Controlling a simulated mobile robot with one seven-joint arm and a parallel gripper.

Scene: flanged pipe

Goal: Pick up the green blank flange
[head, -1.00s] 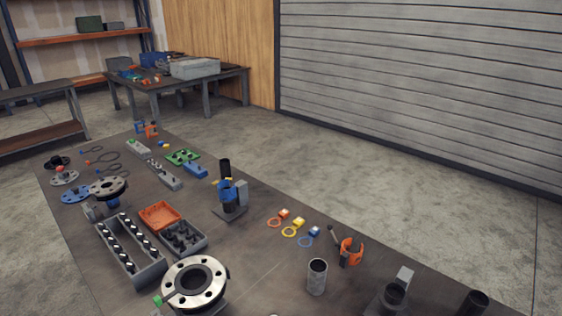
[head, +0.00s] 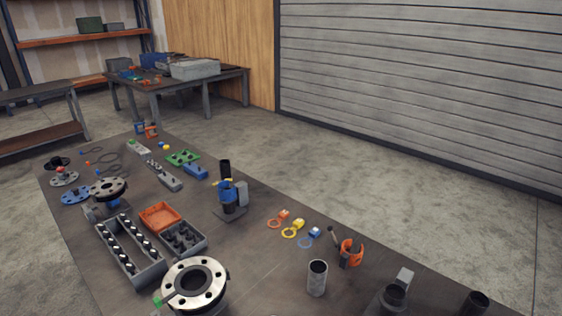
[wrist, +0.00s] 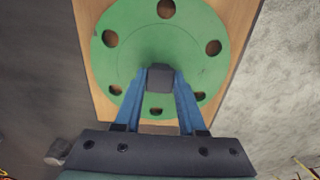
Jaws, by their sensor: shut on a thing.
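The green blank flange (wrist: 135,55) fills the upper middle of the wrist view. It is a round green disc with several bolt holes near its rim and a dark grey block-like handle (wrist: 160,78) at its centre. My gripper (wrist: 160,82) is shut on this handle, with one blue finger on each side. A tan wooden board (wrist: 247,14) shows behind the flange; I cannot tell whether the two touch. The flange's lower edge is partly hidden by my fingers and gripper body. I cannot make out the flange or my gripper in the head view.
The head view shows a long dark table (head: 250,275). It bears a flanged pipe end (head: 195,285), a grey bolt tray (head: 130,250), an orange bin (head: 160,216), a grey cylinder (head: 317,278) and several small parts. A second table (head: 225,75) and shelving stand behind, with open floor between.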

